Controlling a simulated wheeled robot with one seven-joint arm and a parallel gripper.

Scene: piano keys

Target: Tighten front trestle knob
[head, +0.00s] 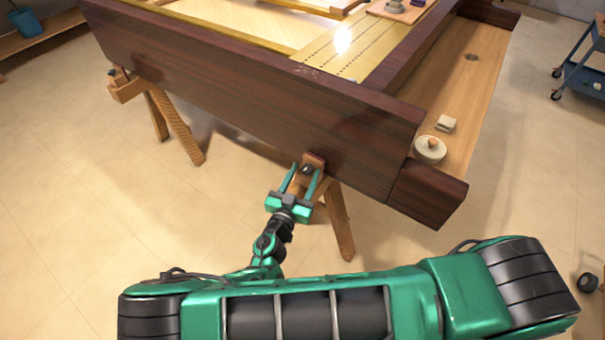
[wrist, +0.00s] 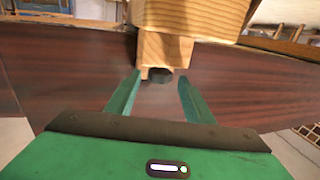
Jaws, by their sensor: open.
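The front trestle knob (head: 307,169) is a small dark knob on the end of the wooden trestle beam, below the front edge of the dark piano case (head: 270,118). In the wrist view the knob (wrist: 161,76) shows on the end of a pale wooden block (wrist: 165,50). My green gripper (head: 304,181) is open in front of it. In the wrist view its two fingers (wrist: 158,84) stand apart, one on each side of the line to the knob. The knob lies at about fingertip depth; I cannot tell whether either finger touches it.
The piano case overhangs right above my gripper. A second trestle end with a dark knob (head: 111,71) stands at the left. A side shelf (head: 455,90) holds a round pale container (head: 430,150) and a small block (head: 446,124). A blue cart (head: 580,75) stands far right. The floor at left is clear.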

